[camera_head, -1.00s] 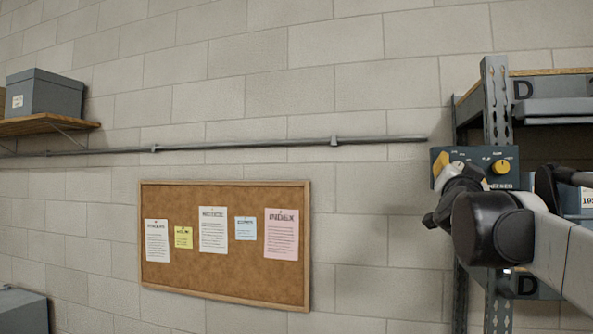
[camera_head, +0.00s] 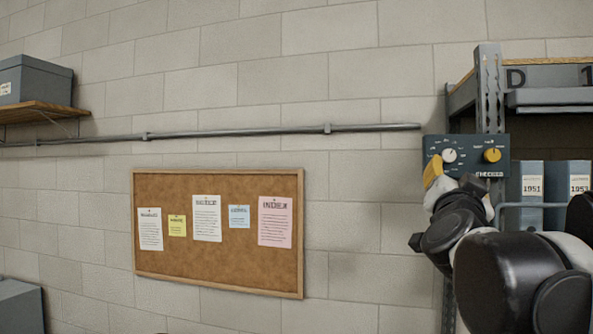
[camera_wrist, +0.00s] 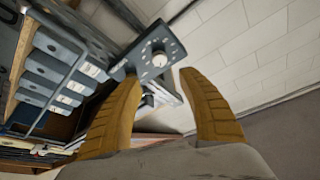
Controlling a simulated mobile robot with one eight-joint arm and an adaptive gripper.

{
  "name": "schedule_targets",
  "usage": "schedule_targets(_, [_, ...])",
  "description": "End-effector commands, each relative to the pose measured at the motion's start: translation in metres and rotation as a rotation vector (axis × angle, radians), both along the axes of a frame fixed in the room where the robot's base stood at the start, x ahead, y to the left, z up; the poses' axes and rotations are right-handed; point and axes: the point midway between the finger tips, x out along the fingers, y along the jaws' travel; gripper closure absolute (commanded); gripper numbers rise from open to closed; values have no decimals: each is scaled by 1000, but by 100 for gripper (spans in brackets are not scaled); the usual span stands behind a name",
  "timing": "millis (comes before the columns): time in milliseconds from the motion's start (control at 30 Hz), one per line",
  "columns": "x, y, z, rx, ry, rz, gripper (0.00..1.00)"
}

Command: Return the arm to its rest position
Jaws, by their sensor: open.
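My arm rises from the lower right in the head view, bent, with black and white joints. My gripper (camera_head: 433,171) shows there as a yellow finger just left of a dark control panel's lower corner. In the wrist view my gripper (camera_wrist: 162,76) has its two yellow fingers spread wide, with nothing held between them. The control panel (camera_head: 471,168) is fixed at the shelf post and has a white knob (camera_head: 449,156) and a yellow knob (camera_head: 492,155). The white knob (camera_wrist: 160,58) also shows beyond the fingertips in the wrist view, apart from them.
A metal shelving unit (camera_head: 489,88) with grey binders (camera_head: 567,184) stands at the right, close to my arm. A corkboard (camera_head: 219,275) with several notes hangs on the block wall. A pipe (camera_head: 250,132) runs above it. A wall shelf (camera_head: 40,112) holds a grey box (camera_head: 33,80).

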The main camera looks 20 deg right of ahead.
Motion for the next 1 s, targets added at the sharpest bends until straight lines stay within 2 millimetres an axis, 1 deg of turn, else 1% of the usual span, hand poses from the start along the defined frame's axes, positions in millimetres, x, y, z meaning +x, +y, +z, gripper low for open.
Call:
schedule_targets(367, [1, 0, -1, -1, 2, 2, 52])
schedule_targets(433, [3, 5, -11, -3, 12, 18, 52])
schedule_targets(467, [6, 9, -19, -5, 22, 33, 52])
schedule_targets(567, [19, 33, -65, -15, 78, 114, 52])
schedule_targets(600, [26, 46, -91, -21, 111, 160, 52])
schedule_targets(667, [35, 69, -135, -29, 172, 235, 52])
schedule_targets(700, [41, 85, -166, -34, 214, 286, 52])
schedule_targets(767, [46, 108, -212, -42, 284, 358, 52])
schedule_targets(800, [48, 123, -243, -45, 330, 403, 52])
schedule_targets(833, [49, 134, -265, -48, 365, 434, 52])
schedule_targets(867, [49, 145, -289, -52, 400, 465, 52])
schedule_targets(900, [48, 158, -320, -55, 449, 505, 52])
schedule_targets(967, [45, 177, -367, -60, 522, 559, 52])
schedule_targets(1000, [42, 189, -398, -62, 573, 592, 52])
